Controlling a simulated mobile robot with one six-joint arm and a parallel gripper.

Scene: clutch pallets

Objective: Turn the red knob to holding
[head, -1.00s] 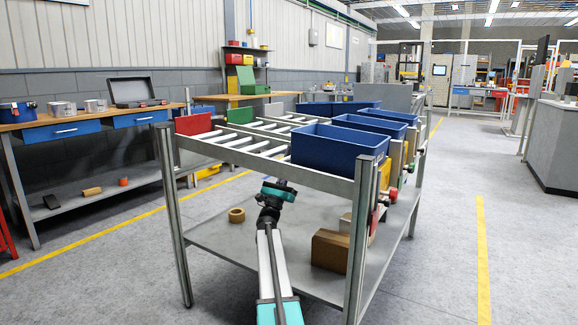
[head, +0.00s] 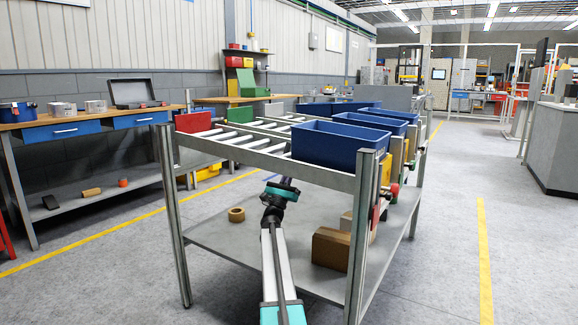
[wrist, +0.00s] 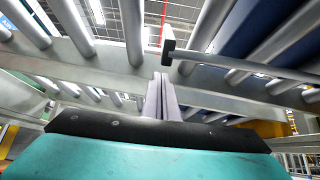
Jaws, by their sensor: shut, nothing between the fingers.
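A round red knob (head: 394,191) sits at the right side of the roller rack (head: 265,163), near the yellow parts below the blue bins. A red piece (head: 375,214) hangs closer, beside the front right post; I cannot tell its exact shape. My gripper is under the rack's front rail, left of the knob and apart from it; its fingers are mostly hidden in the head view. In the wrist view my gripper (wrist: 161,97) is shut and empty, pointing up between the rails. A rod with a black end block (wrist: 169,46) and a thin red strip lies just beyond the fingertips. The knob's setting is unreadable.
Blue bins (head: 340,145), a red bin (head: 193,122) and a green bin (head: 240,115) stand on the rollers above. The lower shelf (head: 225,240) holds a tape roll (head: 237,214) and a cardboard box (head: 331,248). A workbench (head: 90,124) stands at left.

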